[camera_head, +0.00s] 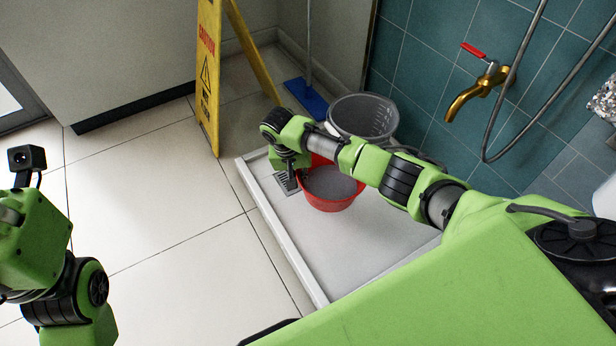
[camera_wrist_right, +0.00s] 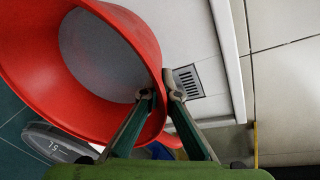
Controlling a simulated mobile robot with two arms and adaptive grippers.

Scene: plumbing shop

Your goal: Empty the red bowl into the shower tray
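The red bowl (camera_head: 330,204) is over the white shower tray (camera_head: 404,242), roughly upright in the head view. Grey, water-like contents (camera_head: 332,184) show inside it. I cannot tell whether its base touches the tray. My right gripper (camera_head: 300,172) is shut on the bowl's rim at its left side. In the right wrist view the two fingertips (camera_wrist_right: 160,94) pinch the red rim, one inside and one outside. The tray's drain grate (camera_wrist_right: 188,82) lies just beyond the rim. My left arm is at the left edge; its fingers are out of view.
A grey bucket (camera_head: 375,112) stands behind my right forearm. A yellow caution sign (camera_head: 208,75) and a blue mop head (camera_head: 306,100) are at the back left. A brass tap (camera_head: 474,92) and shower hose (camera_head: 511,82) are on the teal wall. The left floor is clear.

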